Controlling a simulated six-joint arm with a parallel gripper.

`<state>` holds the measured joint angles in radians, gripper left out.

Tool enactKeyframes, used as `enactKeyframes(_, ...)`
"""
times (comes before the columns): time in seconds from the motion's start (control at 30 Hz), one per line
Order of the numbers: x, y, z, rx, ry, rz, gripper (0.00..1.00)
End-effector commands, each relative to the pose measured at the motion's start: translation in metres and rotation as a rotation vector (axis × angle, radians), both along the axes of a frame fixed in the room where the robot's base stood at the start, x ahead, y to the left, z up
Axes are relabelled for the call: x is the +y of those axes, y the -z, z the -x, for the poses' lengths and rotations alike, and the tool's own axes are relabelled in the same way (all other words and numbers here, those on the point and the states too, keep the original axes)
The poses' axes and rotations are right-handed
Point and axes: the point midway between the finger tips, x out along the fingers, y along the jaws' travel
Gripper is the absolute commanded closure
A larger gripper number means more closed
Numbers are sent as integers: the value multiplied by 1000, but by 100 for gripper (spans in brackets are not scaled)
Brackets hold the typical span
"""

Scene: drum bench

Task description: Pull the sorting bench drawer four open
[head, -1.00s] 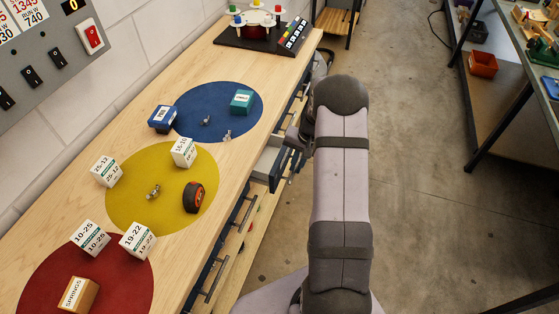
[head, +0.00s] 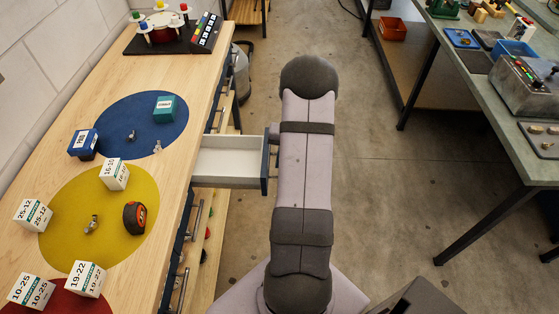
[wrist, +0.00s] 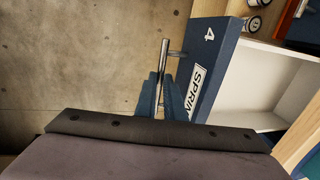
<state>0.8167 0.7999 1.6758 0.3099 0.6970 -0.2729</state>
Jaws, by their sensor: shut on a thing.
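Drawer four (head: 229,161) of the sorting bench stands pulled well out over the floor. Its white inside shows and looks empty where visible. Its dark blue front carries a "4" and a partly hidden "SPRIN..." label in the wrist view (wrist: 215,70). The bar handle (wrist: 164,75) stands off the front. My gripper (wrist: 158,95) is shut on this handle, with a blue finger on each side of it. In the head view my arm hides the gripper and the handle.
The wooden bench top (head: 185,65) bears blue, yellow and red discs with small boxes and parts. Other drawer handles (head: 196,222) line the bench front below. Concrete floor (head: 390,180) lies open to the right, up to a green-topped table (head: 500,130).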

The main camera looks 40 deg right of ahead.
Motion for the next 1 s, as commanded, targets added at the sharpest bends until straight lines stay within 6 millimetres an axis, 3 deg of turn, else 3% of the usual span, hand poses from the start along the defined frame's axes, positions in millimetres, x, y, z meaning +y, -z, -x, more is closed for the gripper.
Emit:
enactKeyframes(0.07,-1,-1,-1,-2,1,2,100)
enactKeyframes(0.1,-1,-1,-1,-2,0,2,84)
enactKeyframes(0.13,-1,-1,-1,-2,1,2,83)
enactKeyframes(0.57,-2,-8,0,-2,1,2,83)
enactKeyframes(1.0,-10,-62,7,-4,0,4,83)
